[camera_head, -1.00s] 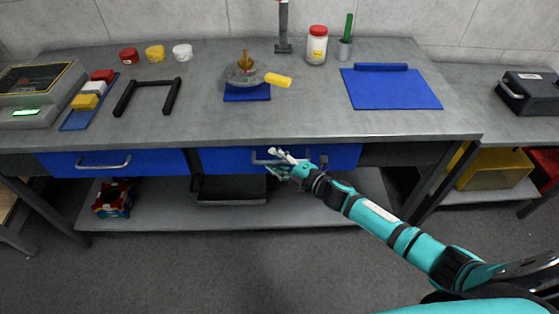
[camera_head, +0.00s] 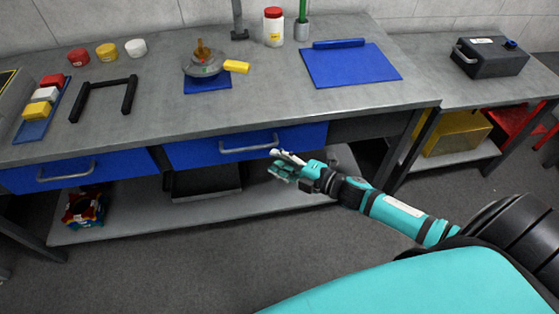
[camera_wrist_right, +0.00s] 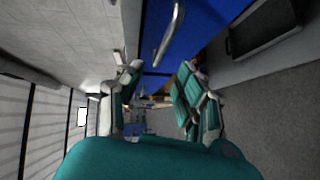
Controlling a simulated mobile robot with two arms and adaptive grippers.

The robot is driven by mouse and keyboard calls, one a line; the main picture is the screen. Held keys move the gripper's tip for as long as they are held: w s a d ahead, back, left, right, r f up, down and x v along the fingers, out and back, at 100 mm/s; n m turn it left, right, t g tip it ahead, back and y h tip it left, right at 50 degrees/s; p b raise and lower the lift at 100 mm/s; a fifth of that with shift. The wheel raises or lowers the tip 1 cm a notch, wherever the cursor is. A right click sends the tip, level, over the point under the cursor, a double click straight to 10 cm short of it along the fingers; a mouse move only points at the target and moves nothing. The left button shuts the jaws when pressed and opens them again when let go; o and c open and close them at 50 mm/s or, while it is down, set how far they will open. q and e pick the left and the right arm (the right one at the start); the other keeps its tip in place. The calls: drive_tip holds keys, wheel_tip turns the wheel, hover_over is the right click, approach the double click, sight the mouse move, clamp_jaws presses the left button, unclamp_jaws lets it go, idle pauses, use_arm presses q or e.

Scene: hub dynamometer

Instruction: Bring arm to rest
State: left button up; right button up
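My right arm reaches in from the lower right in the head view. Its teal right gripper (camera_head: 279,163) is in front of the workbench, just below and right of the handle (camera_head: 249,145) of the right blue drawer (camera_head: 205,151). In the right wrist view the two fingers of the gripper (camera_wrist_right: 158,88) stand apart with nothing between them. The drawer handle (camera_wrist_right: 170,36) passes above the fingers there, with no visible grip on it. Both drawers look closed. My left gripper is not in view.
The workbench top (camera_head: 150,100) carries a blue mat (camera_head: 350,66), a red-lidded jar (camera_head: 273,28) and a black U-shaped frame (camera_head: 103,83). A black tray (camera_head: 207,181) sits on the lower shelf. A side table at right holds a dark case (camera_head: 490,57). The floor in front is clear.

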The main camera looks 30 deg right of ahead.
idle(0.3)
drive_tip(key=s+d+f+m+g+h+p, duration=0.1)
drive_tip(key=s+d+f+m+g+h, duration=0.2)
drive_tip(key=f, duration=0.6)
drive_tip(key=s+d+f+m+h, duration=0.2)
drive_tip(key=s+f+m, duration=0.3)
drive_tip(key=f, duration=0.4)
drive_tip(key=s+d+f+m+g+h+p, duration=0.1)
drive_tip(key=s+d+f+m+g+h, duration=0.25)
drive_tip(key=f, duration=0.65)
drive_tip(key=s+a+f+m+g, duration=0.2)
drive_tip(key=s+a+f, duration=0.1)
drive_tip(key=s, duration=0.7)
drive_tip(key=s+a+f+m+g, duration=0.2)
drive_tip(key=s+f, duration=0.4)
drive_tip(key=s, duration=0.4)
drive_tip(key=s+a+f+m+g, duration=0.2)
drive_tip(key=s+a+f+m, duration=0.1)
drive_tip(key=s, duration=0.8)
wheel_tip(320, 180, down, 2)
drive_tip(key=shift+a+f+m+g, duration=0.15)
drive_tip(key=shift+a+m+g, duration=0.2)
drive_tip(key=shift+m, duration=0.3)
